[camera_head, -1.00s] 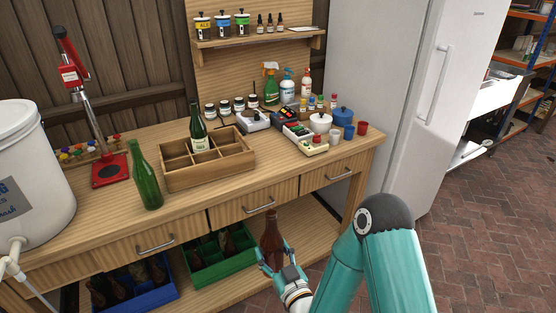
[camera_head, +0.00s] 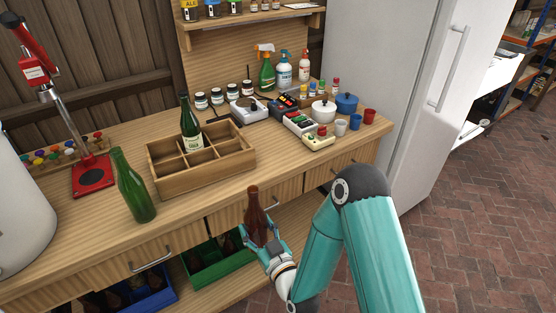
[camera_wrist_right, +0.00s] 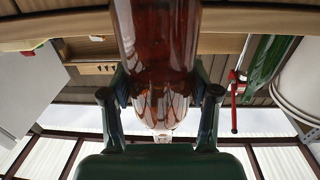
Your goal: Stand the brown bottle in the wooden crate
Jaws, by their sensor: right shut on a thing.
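The brown bottle (camera_head: 257,217) is upright in my right gripper (camera_head: 262,243), in front of the bench's front edge, its neck a little above the bench top level. In the right wrist view the brown bottle (camera_wrist_right: 157,45) stands between the two fingers of the gripper (camera_wrist_right: 160,100), which are shut on it. The wooden crate (camera_head: 178,185) sits on the bench, up and left of the bottle. It has several compartments. A green bottle with a label (camera_head: 190,128) stands in a back compartment; the front compartments look empty. My left gripper is not in view.
A green bottle (camera_head: 134,188) stands on the bench left of the crate. A red bottle capper (camera_head: 93,174) is behind it. A scale (camera_head: 248,111), pots and cups stand to the right. Green (camera_head: 221,266) and blue (camera_head: 157,300) crates are on the shelf below.

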